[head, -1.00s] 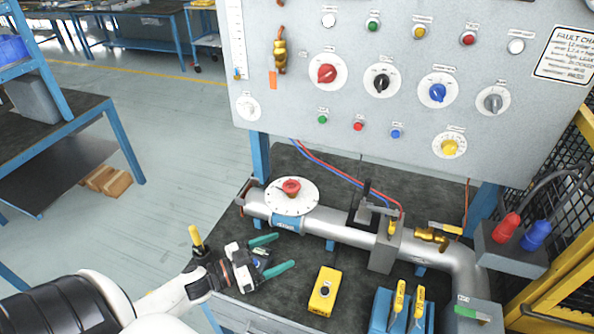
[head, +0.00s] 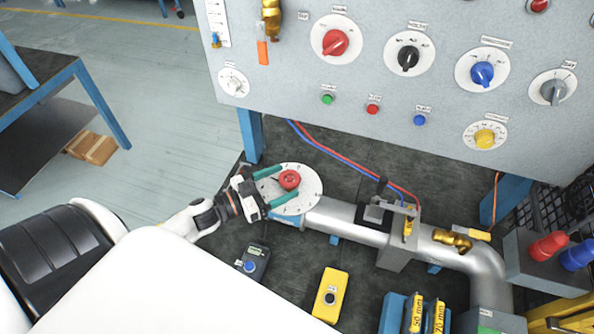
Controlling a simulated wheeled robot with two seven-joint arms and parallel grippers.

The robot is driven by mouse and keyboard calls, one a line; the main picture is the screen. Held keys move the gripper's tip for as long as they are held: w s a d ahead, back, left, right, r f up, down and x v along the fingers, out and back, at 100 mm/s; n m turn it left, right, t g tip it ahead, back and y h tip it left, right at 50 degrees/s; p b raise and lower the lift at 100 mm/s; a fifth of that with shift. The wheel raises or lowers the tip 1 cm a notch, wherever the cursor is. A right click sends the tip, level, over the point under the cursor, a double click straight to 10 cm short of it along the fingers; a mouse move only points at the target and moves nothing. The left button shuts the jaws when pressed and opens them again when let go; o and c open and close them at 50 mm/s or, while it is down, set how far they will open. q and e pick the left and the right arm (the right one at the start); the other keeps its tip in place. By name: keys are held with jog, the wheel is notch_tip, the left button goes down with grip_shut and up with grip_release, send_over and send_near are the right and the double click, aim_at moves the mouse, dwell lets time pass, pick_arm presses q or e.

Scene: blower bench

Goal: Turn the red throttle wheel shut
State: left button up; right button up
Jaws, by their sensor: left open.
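The red throttle wheel (head: 289,180) sits on a round white dial plate (head: 308,199) at the left end of the silver pipe (head: 345,222). My left gripper (head: 280,185) is open, with its green fingers over the dial plate, one on the upper side and one on the lower side of the red wheel. I cannot tell whether the fingers touch the wheel. My left arm covers the lower left of the view. My right gripper is not in view.
A dark handheld meter (head: 253,263) and a yellow box (head: 330,294) lie on the bench in front of the pipe. A blue holder with yellow tags (head: 416,313) stands to their right. The grey panel (head: 290,70) with knobs rises behind.

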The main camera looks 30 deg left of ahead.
aim_at(298, 174)
pick_arm(q)
jog(key=x, duration=0.4)
jog(key=shift+w+f+b, duration=0.1)
jog(key=shift+b, duration=0.3)
jog(key=shift+w+d, duration=0.25)
jog(key=shift+w, duration=0.2)
jog(key=shift+c, duration=1.4)
jog(key=c, duration=0.7)
